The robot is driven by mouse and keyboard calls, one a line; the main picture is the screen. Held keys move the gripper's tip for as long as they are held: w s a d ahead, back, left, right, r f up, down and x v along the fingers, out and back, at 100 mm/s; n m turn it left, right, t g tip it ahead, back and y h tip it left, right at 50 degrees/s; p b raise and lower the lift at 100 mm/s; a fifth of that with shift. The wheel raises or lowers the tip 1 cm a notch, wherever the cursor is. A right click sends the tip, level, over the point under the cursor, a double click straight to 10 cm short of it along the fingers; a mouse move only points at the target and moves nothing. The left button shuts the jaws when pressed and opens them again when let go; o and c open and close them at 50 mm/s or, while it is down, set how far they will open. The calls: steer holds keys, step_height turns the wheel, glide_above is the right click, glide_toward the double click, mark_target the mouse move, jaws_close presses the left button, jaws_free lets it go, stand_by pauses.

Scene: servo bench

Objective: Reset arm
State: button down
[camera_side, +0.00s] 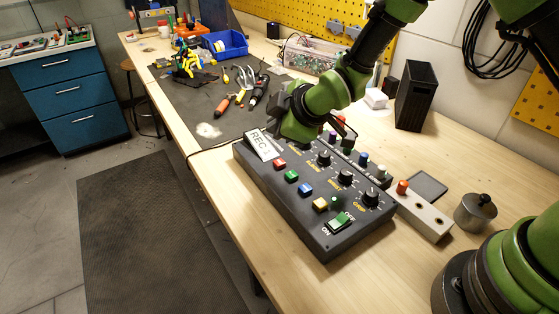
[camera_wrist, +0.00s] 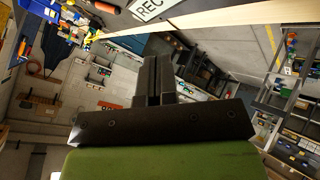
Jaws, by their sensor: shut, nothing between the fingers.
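My arm comes in from the upper right in the side view, and my gripper (camera_side: 274,117) is over the far left end of the black control box (camera_side: 290,210), near the white REC card (camera_side: 263,145). In the wrist view my gripper (camera_wrist: 152,62) has its two dark fingers together with nothing between them. The REC card (camera_wrist: 152,8) shows at the top edge of that view. The box carries red, green, blue and yellow buttons, several black knobs and a green rocker switch (camera_side: 339,222). Part of the box's far edge is hidden behind my arm.
The bench front strip is clear.

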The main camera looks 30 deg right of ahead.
stand_by(0.4)
steer(key=s+d+r+m, duration=0.3)
steer(key=s+r+m, duration=0.15)
steer(key=r, duration=0.35)
steer(key=s+d+r+m, duration=0.3)
steer(key=s+r, duration=0.2)
steer(key=r, duration=0.2)
steer(key=s+d+r+m+g, duration=0.1)
steer(key=s+m, duration=0.3)
steer(key=s, duration=0.5)
steer(key=s+d+r+m, duration=0.1)
steer(key=s+m, duration=0.3)
steer(key=s, duration=0.4)
steer(key=shift+s+r+g, duration=0.4)
steer(key=shift+r, duration=0.45)
steer(key=shift+d, duration=0.1)
